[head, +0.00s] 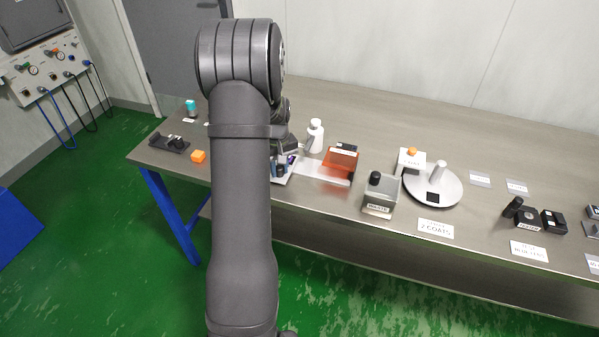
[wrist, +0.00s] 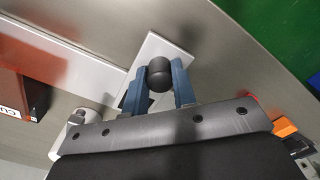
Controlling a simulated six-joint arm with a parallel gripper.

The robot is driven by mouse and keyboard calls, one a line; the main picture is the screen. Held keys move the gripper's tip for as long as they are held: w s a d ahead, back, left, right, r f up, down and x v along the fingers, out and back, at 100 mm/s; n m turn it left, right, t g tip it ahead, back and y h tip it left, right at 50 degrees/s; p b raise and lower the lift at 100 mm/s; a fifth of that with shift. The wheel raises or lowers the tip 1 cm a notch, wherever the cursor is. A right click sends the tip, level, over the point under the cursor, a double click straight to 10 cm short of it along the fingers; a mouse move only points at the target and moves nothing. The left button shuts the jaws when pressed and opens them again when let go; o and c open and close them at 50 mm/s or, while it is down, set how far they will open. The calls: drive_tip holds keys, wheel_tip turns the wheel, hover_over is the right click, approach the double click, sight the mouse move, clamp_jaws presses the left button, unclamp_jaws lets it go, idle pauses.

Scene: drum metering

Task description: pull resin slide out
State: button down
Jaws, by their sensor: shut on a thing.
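The orange see-through resin housing (head: 341,162) stands on the table right of my gripper. A pale flat slide (head: 318,172) reaches left from its base toward my gripper. In the wrist view the slide (wrist: 75,55) runs to a white end plate (wrist: 152,48) with a round black knob (wrist: 159,74). My gripper (wrist: 158,88) has its blue fingers shut on this knob, one on each side. It also shows in the head view (head: 284,166), partly hidden by my arm. The orange housing shows at the wrist view's left edge (wrist: 22,96).
A white bottle (head: 315,136) stands close behind the slide. A clear box with a black knob (head: 380,194) and a round scale (head: 433,187) stand to the right. An orange cube (head: 198,156) and a black tray (head: 169,144) lie to the left, near the table's end.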

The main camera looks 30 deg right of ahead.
drive_tip(key=shift+w+a, duration=1.5)
drive_tip(key=shift+w, duration=0.05)
drive_tip(key=shift+a+r, duration=0.1)
drive_tip(key=c, duration=1.2)
unclamp_jaws()
drive_tip(key=shift+w, duration=0.1)
drive_tip(key=shift+r, duration=0.1)
wheel_tip(320, 180, up, 17)
drive_tip(key=shift+r, duration=0.1)
